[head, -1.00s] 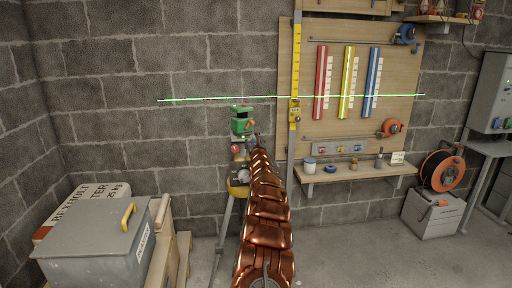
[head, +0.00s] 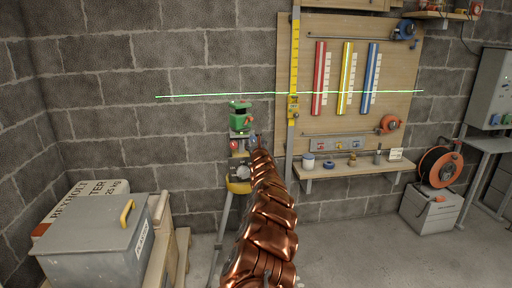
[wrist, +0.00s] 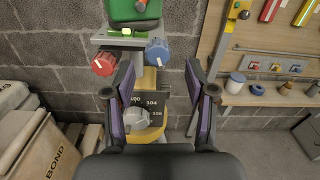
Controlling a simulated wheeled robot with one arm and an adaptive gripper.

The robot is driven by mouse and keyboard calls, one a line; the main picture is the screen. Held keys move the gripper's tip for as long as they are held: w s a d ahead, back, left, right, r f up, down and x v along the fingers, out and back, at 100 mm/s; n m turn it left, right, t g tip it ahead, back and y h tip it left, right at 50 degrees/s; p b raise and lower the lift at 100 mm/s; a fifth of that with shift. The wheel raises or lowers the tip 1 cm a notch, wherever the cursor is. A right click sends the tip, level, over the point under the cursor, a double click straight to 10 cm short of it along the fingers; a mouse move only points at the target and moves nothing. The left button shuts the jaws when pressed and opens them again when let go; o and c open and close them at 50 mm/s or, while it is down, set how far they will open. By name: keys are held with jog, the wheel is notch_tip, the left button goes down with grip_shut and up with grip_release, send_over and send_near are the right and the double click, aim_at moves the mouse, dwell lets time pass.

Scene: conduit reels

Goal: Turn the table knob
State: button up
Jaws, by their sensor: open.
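A green laser level (head: 240,116) sits on a yellow stand. It also shows at the top of the wrist view (wrist: 133,9). Below it, the wrist view shows a small metal table (wrist: 120,40) with a red knob (wrist: 104,63) on the left and a blue knob (wrist: 157,53) on the right. Lower down, a grey dial knob (wrist: 137,118) sits on a yellow housing with printed numbers. Which one is the table knob is not labelled. My gripper (wrist: 160,75) is open and empty, its fingers pointing toward the stand. The left finger partly covers the area below the red knob.
A grey case (head: 95,240) and a cement bag stand at left. A wooden board (head: 345,80) with coloured tubes hangs at right, above a shelf (head: 350,169) holding small jars. An orange cable reel (head: 440,166) sits on a box further right. Floor between is clear.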

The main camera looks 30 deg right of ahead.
jog(key=shift+v, duration=0.75)
jog(key=shift+a+f, duration=0.15)
dwell(0.3)
